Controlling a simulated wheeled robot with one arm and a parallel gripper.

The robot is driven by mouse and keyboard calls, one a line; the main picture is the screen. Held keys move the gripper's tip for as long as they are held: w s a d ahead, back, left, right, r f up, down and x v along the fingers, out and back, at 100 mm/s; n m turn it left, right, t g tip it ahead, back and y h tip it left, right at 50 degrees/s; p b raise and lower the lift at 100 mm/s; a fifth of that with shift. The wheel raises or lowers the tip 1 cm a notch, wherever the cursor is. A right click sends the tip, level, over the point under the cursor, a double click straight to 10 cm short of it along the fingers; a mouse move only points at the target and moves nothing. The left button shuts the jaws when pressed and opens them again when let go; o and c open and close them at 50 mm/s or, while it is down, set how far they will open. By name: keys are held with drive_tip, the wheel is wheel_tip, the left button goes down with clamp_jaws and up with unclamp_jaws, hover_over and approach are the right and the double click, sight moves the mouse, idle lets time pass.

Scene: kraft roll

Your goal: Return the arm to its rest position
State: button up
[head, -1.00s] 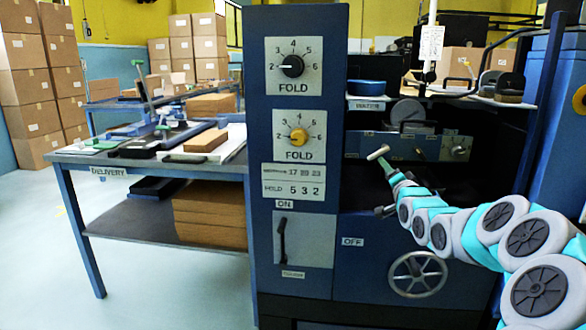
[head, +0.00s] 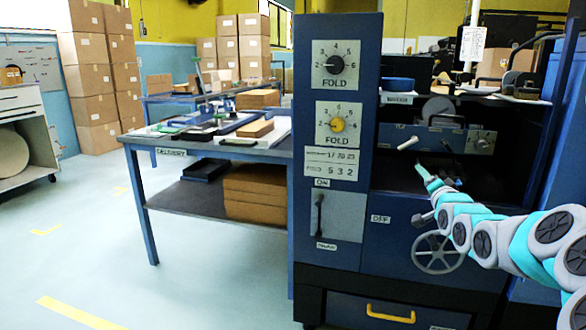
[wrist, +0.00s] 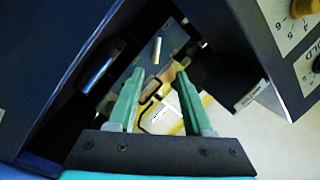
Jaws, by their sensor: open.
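My gripper (wrist: 155,95) is open in the wrist view, its two green fingers apart with nothing held between them. In the head view my gripper (head: 424,178) is small, at the end of my arm, in front of the dark opening of the blue folding machine (head: 338,250). It is just below a white-handled lever (head: 408,143). My arm reaches in from the right edge. Whether the fingers touch any part of the machine cannot be told.
The machine has a black dial (head: 335,64), a yellow dial (head: 337,124), a handwheel (head: 438,252) and a yellow drawer handle (head: 390,313). A delivery table (head: 225,150) adjoins it on the left. Stacked cartons (head: 85,75) stand behind. The floor at front left is clear.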

drive_tip(key=s+a+f+n+g+y, duration=0.1)
drive_tip(key=s+a+f+n+g, duration=0.2)
drive_tip(key=s+a+f+g, duration=0.4)
drive_tip(key=s+a+f+n+g+y, duration=0.1)
drive_tip(key=s+a+f+n+g, duration=0.2)
drive_tip(key=s+a, duration=0.7)
drive_tip(key=s+a+f+n+g, duration=0.1)
drive_tip(key=s+f+g, duration=0.2)
drive_tip(key=s, duration=1)
drive_tip(key=s+a+f+n+g, duration=0.2)
drive_tip(key=s+f+g, duration=0.1)
drive_tip(key=s, duration=1)
drive_tip(key=s+a+f+n+g+h, duration=0.1)
drive_tip(key=s+f+g, duration=0.3)
drive_tip(key=s, duration=0.9)
drive_tip(key=shift+a+n, duration=0.15)
drive_tip(key=shift+n, duration=0.25)
drive_tip(key=shift+s, duration=0.1)
